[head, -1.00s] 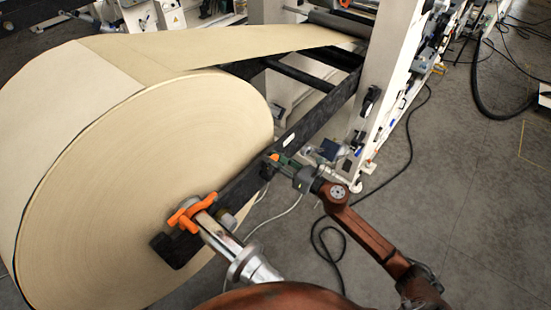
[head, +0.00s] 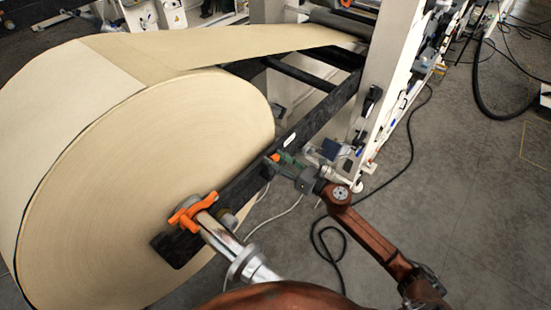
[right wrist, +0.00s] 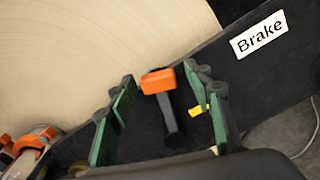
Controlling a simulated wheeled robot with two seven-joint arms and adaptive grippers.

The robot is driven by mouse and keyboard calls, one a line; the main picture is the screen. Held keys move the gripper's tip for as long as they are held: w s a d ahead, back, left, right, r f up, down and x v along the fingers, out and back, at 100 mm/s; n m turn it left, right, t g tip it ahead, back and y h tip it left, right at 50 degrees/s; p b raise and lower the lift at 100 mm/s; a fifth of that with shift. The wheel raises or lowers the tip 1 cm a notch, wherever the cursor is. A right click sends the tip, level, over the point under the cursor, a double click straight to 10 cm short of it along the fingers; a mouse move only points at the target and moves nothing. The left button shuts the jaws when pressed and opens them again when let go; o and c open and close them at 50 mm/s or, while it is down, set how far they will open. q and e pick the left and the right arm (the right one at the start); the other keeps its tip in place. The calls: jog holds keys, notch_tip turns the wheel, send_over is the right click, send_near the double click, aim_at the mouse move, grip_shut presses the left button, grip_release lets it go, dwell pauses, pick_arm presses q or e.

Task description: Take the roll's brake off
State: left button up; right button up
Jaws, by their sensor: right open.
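The brake lever (right wrist: 170,115) is a black handle with an orange tip on the dark beam, left of the white Brake label (right wrist: 260,35). In the head view its orange tip (head: 275,158) shows on the beam's side. My right gripper (right wrist: 158,78) is open, with one green finger on each side of the lever. The lever lies between the fingers with gaps on both sides. In the head view the right gripper (head: 282,164) is at the beam, partly covering the lever. My left gripper is not in view.
The large paper roll (head: 140,190) fills the left. An orange clamp (head: 192,210) and a chrome shaft (head: 222,238) stick out at its core. The dark beam (head: 320,115) runs to the white machine frame (head: 385,85). Cables (head: 335,245) lie on the floor.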

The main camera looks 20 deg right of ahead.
jog(key=v, duration=1.1)
jog(key=shift+s+d, duration=0.1)
jog(key=shift+d, duration=0.05)
